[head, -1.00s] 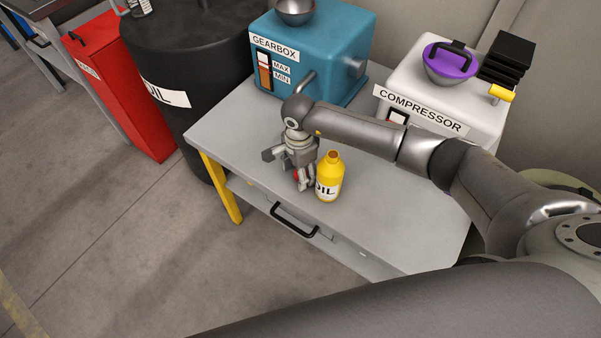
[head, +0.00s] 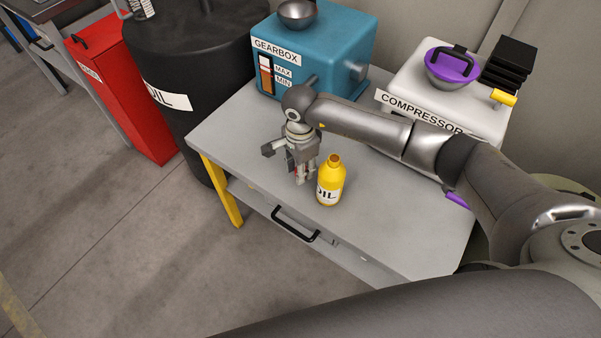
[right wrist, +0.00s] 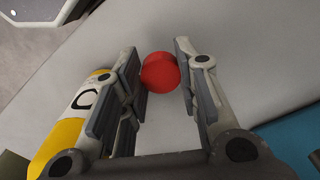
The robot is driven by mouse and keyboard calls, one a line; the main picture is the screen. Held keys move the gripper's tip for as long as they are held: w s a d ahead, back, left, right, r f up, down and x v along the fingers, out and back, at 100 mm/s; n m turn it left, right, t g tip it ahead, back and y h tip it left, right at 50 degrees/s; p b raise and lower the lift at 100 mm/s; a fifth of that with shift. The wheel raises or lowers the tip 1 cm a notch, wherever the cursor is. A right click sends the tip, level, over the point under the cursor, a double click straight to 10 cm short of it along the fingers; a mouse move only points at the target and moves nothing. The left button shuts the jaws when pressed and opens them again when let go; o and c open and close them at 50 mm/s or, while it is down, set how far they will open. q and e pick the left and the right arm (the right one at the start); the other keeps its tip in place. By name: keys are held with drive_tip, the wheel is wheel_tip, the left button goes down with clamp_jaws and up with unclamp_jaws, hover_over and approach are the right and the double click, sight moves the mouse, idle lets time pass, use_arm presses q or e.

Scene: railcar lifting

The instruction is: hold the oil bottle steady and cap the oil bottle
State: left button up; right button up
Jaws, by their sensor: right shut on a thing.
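The yellow oil bottle (head: 330,189) stands upright on the grey workbench, its neck open and bare on top. My right gripper (head: 304,178) is low over the bench just left of the bottle, pointing down. In the right wrist view its fingers (right wrist: 160,75) are closed around a round red cap (right wrist: 160,72); only a sliver of red shows in the head view. The bottle also shows in the right wrist view (right wrist: 60,140), outside the fingers and partly hidden by one. My left gripper is not in view.
A blue gearbox (head: 335,50) and a white compressor (head: 402,82) with a purple-lidded funnel stand at the back of the bench (head: 235,125). A black oil drum (head: 190,60) and a red bin (head: 125,95) are to the left. The bench's front right is clear.

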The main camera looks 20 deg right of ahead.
wheel_tip(320, 180, up, 15)
drive_tip(key=b, duration=0.1)
drive_tip(key=shift+f, duration=0.15)
